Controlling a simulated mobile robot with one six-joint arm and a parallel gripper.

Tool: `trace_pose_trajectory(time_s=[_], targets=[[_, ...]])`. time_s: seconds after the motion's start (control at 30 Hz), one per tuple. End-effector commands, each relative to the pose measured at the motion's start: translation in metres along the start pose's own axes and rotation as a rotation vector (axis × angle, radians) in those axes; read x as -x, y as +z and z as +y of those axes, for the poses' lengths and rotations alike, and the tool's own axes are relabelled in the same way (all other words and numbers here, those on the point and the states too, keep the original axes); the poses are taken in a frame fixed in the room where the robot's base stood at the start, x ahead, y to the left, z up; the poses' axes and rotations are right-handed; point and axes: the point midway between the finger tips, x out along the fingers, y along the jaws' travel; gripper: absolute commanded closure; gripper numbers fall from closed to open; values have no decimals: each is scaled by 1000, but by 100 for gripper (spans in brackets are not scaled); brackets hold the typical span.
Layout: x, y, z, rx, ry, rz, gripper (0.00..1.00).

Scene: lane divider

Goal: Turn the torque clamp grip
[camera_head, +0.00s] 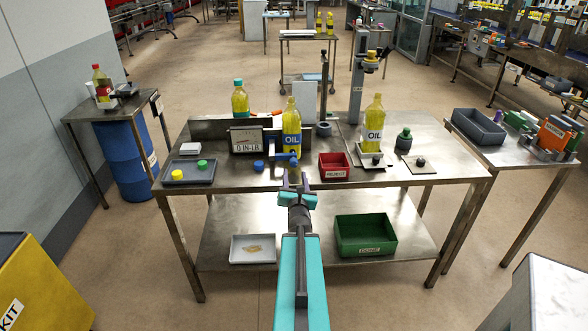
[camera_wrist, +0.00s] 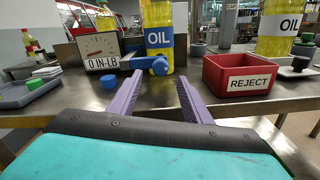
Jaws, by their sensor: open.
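The torque gauge (camera_head: 247,139) has a dial and a label reading 0 IN-LB; it also shows in the wrist view (camera_wrist: 99,48). A blue clamp grip (camera_wrist: 159,66) sits at the end of a blue bar to the right of the gauge, in front of an OIL bottle (camera_wrist: 157,35). The bottle stands upright in the head view (camera_head: 291,130), its lower part partly hidden by the blue parts. My gripper (camera_head: 295,178) is open and empty at the table's front edge. In the wrist view its purple fingers (camera_wrist: 160,78) spread on either side below the grip, apart from it.
A red REJECT bin (camera_head: 334,167) stands right of the gripper. A loose blue cap (camera_wrist: 110,82) lies in front of the gauge. A grey tray (camera_head: 188,173) with caps is at left. Another OIL bottle (camera_head: 373,125) stands at right. A green bin (camera_head: 365,236) is on the lower shelf.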

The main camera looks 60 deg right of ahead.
Motion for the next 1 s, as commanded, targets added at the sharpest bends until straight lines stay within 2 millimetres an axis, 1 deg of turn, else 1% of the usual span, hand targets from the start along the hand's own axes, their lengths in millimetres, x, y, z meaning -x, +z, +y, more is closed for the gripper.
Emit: trace_pose_trajectory(time_s=[0.07, 1.0], targets=[[-2, -3, -1, 0, -1, 0, 55], [-21, -6, 3, -1, 17, 7, 55]])
